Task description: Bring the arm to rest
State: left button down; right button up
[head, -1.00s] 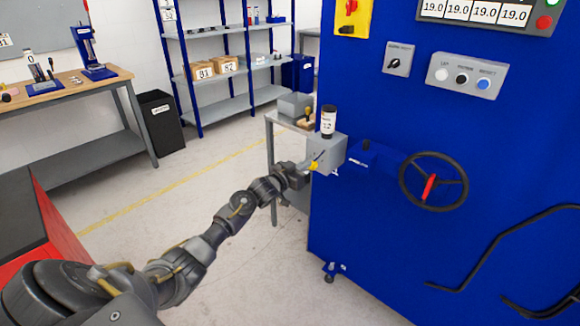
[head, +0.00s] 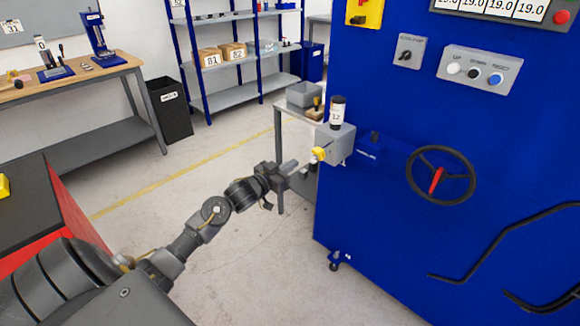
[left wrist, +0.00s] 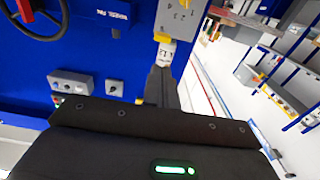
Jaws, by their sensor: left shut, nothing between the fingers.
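My left gripper (head: 298,169) is at the end of my left arm, in the middle of the head view. It is shut and empty. It is just left of the grey box (head: 335,144) on the side of the blue machine (head: 385,220), near the box's yellow knob (head: 319,154), and looks apart from it. In the left wrist view the dark shut fingers (left wrist: 163,88) point toward the grey box (left wrist: 180,18). My right gripper is not in view.
A handwheel (head: 440,176) and black rails are on the machine. A small grey table (head: 293,112) stands behind the gripper. A red cabinet with a dark top (head: 45,215) is at the left. Open floor lies between.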

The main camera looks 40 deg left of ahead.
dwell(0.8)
pick_arm(q)
jog(key=s+a+f+g+y, duration=0.1)
jog(key=a+f+g+y, duration=0.1)
jog(key=f, duration=0.7)
jog(key=s+a+f+g+y, duration=0.1)
jog(key=a+f, duration=0.2)
jog(key=f, duration=0.5)
jog(key=s+d+f+g, duration=0.15)
jog(key=s+f, duration=0.25)
jog(key=f, duration=0.4)
jog(key=s+f+g+y, duration=0.1)
jog(key=s+f+g, duration=0.1)
jog(key=s+f, duration=0.4)
jog(key=s+d+f+g, duration=0.1)
jog(key=s+f+g, duration=0.15)
jog(key=f, duration=0.65)
jog(key=s+d+f+g, duration=0.2)
jog(key=s+d+f, duration=0.3)
jog(key=s, duration=0.9)
jog(key=s+d+f+g, duration=0.3)
jog(key=s+d+f, duration=0.3)
jog(key=s, duration=0.8)
jog(key=s+d+f+g+h, duration=0.1)
jog(key=s+d+f, duration=0.5)
jog(key=s, duration=0.8)
notch_tip(320, 180, down, 3)
jog(key=shift+r+m+g, duration=0.1)
jog(key=shift+m+g, duration=0.2)
jog(key=shift+g, duration=0.6)
